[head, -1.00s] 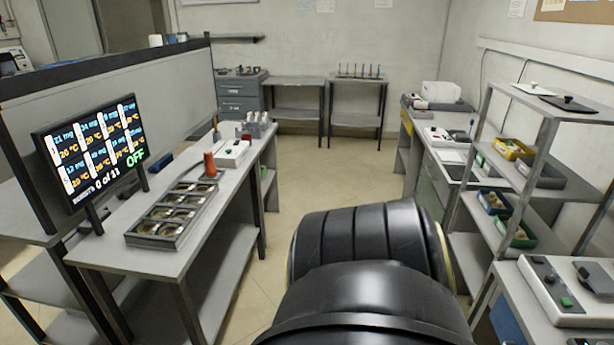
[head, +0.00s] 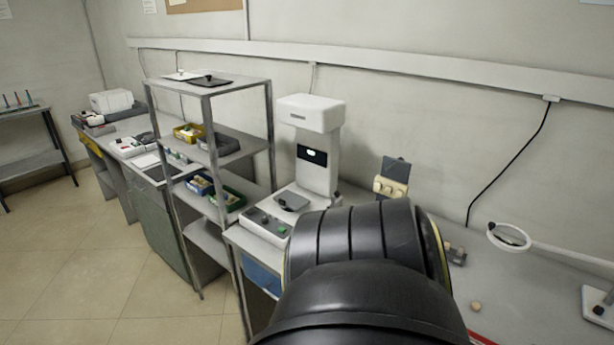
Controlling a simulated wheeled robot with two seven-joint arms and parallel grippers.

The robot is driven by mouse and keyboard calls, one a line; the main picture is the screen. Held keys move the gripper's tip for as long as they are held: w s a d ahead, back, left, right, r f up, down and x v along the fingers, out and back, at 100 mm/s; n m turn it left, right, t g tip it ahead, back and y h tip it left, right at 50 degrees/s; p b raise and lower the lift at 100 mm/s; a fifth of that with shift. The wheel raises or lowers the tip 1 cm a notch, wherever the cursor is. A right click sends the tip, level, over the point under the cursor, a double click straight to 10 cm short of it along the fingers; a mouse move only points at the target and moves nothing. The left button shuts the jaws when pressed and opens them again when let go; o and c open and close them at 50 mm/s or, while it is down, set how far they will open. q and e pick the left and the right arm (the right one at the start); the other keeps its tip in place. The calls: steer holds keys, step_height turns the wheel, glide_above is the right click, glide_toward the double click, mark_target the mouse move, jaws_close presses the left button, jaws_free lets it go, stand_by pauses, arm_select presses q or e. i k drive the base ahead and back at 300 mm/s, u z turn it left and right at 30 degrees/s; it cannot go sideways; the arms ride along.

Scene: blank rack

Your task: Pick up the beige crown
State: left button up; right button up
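No gripper of mine is in view; a thick black link of my own arm fills the lower middle. A small beige piece (head: 476,306) lies on the grey bench at the lower right, right of my arm. It is too small to tell whether it is the beige crown. A beige block (head: 391,188) with rounded knobs stands farther back on that bench, in front of a dark plate. Small pale items also lie in the bins on the rack, too small to make out.
A metal rack (head: 272,120) holds a yellow bin (head: 188,133), a blue bin (head: 199,185) and a green bin (head: 230,199). A white machine (head: 318,160) stands right of it. A ring magnifier (head: 508,237) hangs over the bench. Open floor lies at left.

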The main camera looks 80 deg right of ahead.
mark_target(475, 306)
steer(key=z, duration=1.6)
steer(key=k, duration=0.35)
steer(key=z, duration=1.9)
